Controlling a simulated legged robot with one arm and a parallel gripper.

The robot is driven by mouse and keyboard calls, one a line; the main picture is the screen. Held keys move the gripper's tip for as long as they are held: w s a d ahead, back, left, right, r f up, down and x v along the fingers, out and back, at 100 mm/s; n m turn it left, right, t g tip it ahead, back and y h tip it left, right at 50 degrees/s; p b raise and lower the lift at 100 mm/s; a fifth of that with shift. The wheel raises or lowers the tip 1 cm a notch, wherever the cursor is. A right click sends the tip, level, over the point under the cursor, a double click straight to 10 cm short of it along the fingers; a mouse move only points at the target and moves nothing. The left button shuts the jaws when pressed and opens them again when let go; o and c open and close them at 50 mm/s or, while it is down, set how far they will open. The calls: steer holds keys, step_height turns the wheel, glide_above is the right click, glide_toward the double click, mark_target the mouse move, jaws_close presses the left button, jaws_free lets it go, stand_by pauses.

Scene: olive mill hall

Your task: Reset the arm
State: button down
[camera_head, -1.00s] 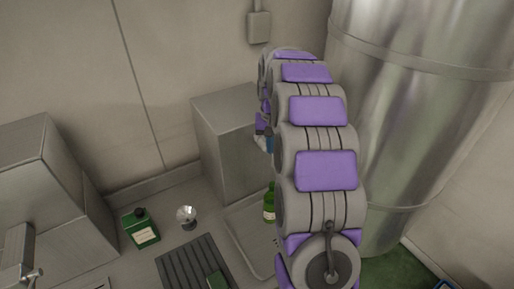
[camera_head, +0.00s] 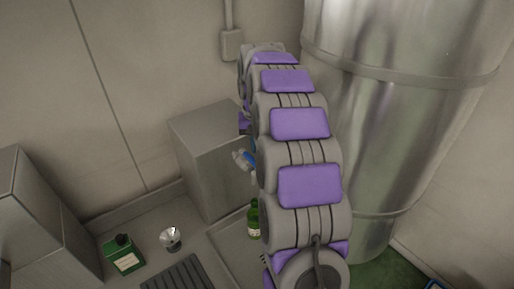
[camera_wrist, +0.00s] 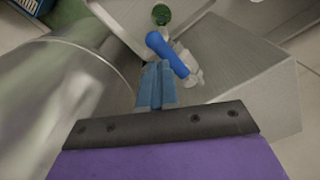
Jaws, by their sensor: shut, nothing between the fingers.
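My arm stretches away from me in the body view, its grey and purple links curving up and back. My gripper is mostly hidden behind the arm there. In the wrist view my gripper (camera_wrist: 157,68) shows its blue fingers together, shut and empty. The fingers point toward a tap-like fitting with a blue handle (camera_wrist: 160,45) and pale body on the side of a steel box (camera_wrist: 240,65). I cannot tell how large the gap is. The fitting also shows beside the arm in the body view (camera_head: 243,159).
A large steel tank (camera_head: 390,120) stands close right of my arm. A green bottle (camera_head: 253,222) stands in a shallow tray below the fitting. A green can (camera_head: 124,257), a small metal cup (camera_head: 171,239) and a dark ribbed mat (camera_head: 178,275) lie left. The wall is behind.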

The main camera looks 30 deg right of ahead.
steer(key=s+a+f+n+b, duration=0.1)
steer(key=s+a+f+b, duration=0.25)
steer(key=s+a, duration=0.35)
steer(key=s+a+f+n+g+b, duration=0.1)
steer(key=s+a+f+n+b, duration=0.15)
steer(key=s+a+b, duration=0.45)
steer(key=s+a+f+b, duration=0.2)
steer(key=s+a+f, duration=0.2)
steer(key=s+a, duration=0.3)
steer(key=s+a+f+n+b, duration=0.2)
steer(key=s+f+b, duration=0.4)
steer(key=s+f, duration=0.5)
steer(key=shift+s+a+f+g, duration=0.2)
steer(key=shift+s+a+g, duration=0.25)
steer(key=shift+s, duration=1.6)
